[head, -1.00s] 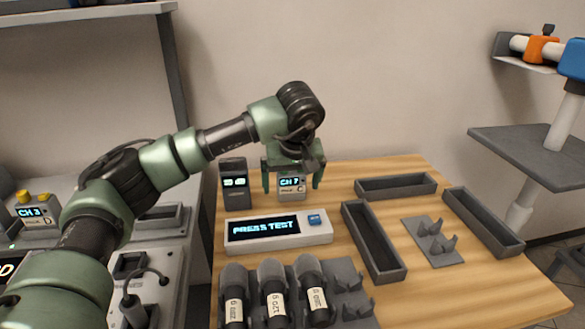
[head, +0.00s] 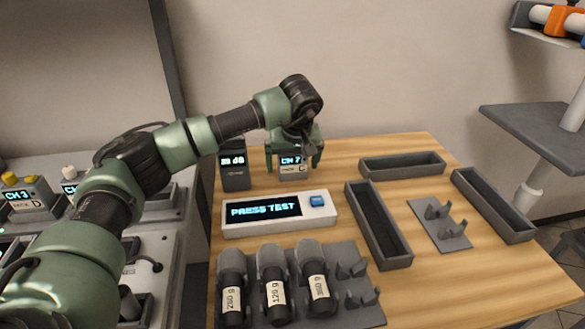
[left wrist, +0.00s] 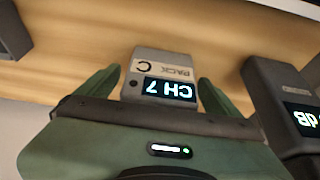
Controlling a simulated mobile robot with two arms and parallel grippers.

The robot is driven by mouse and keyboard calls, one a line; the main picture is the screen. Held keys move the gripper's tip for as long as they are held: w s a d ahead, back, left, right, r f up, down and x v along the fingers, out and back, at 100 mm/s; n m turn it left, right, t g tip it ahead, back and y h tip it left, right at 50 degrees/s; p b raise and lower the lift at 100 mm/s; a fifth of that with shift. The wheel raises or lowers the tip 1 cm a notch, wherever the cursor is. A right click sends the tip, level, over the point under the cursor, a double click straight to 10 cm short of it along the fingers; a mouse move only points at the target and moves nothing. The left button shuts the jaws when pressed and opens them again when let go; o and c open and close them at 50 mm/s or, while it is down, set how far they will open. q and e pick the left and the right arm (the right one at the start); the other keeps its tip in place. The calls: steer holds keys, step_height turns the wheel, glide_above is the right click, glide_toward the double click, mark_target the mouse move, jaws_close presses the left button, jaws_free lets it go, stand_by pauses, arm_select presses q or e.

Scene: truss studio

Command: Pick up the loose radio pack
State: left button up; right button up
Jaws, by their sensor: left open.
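The loose radio pack (head: 293,163), a small grey box with a "CH 7" screen and a "PACK C" label, stands on the wooden table behind the white "PRESS TEST" unit. My left gripper (head: 295,168) is open, with one finger on each side of the pack. In the left wrist view the pack (left wrist: 160,80) sits between the two green fingers (left wrist: 158,92), with small gaps showing at both sides. My right gripper is in neither view.
A dark dB meter (head: 234,168) stands close left of the gripper. The "PRESS TEST" unit (head: 329,207) lies in front. A rack (head: 345,248) of several labelled cylinders is nearer. Empty grey trays (head: 403,174) and a pronged holder (head: 440,232) are at right.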

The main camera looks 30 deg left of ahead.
arm_select(q)
steer(key=c, duration=1.4)
steer(key=shift+c, duration=1.2)
steer(key=shift+r, duration=0.15)
